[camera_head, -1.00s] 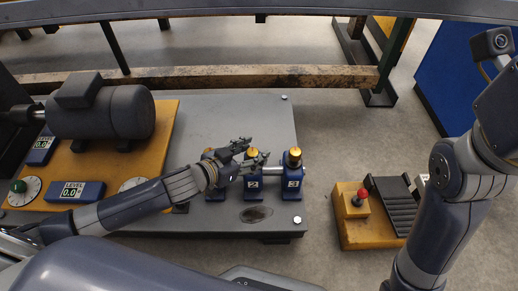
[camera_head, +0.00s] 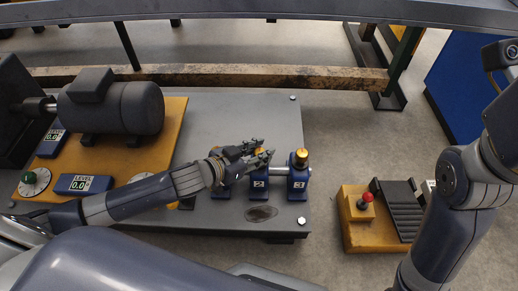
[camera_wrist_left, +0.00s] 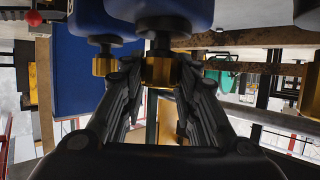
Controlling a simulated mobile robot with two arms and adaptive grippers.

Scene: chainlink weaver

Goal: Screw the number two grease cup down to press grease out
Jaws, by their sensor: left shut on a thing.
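The number two grease cup (camera_head: 260,150) is a brass cap on top of the blue block marked 2 (camera_head: 258,186). My left gripper (camera_head: 264,150) reaches in from the left, with one finger on each side of this cup. In the left wrist view the fingers (camera_wrist_left: 160,88) are shut on the brass cup (camera_wrist_left: 160,70), which still sits on its stem at the blue block. A second brass cup (camera_head: 302,154) tops the block marked 3 (camera_head: 297,182). The first block is mostly hidden behind my left gripper. My right arm shows at the right, but its gripper is out of view.
A grey motor (camera_head: 112,108) stands on an orange plate (camera_head: 172,130) at the left. A pipe (camera_head: 278,170) joins the blocks. A dark grease patch (camera_head: 261,213) lies in front of block 2. An orange box with a red-knobbed lever (camera_head: 367,197) is on the floor at right.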

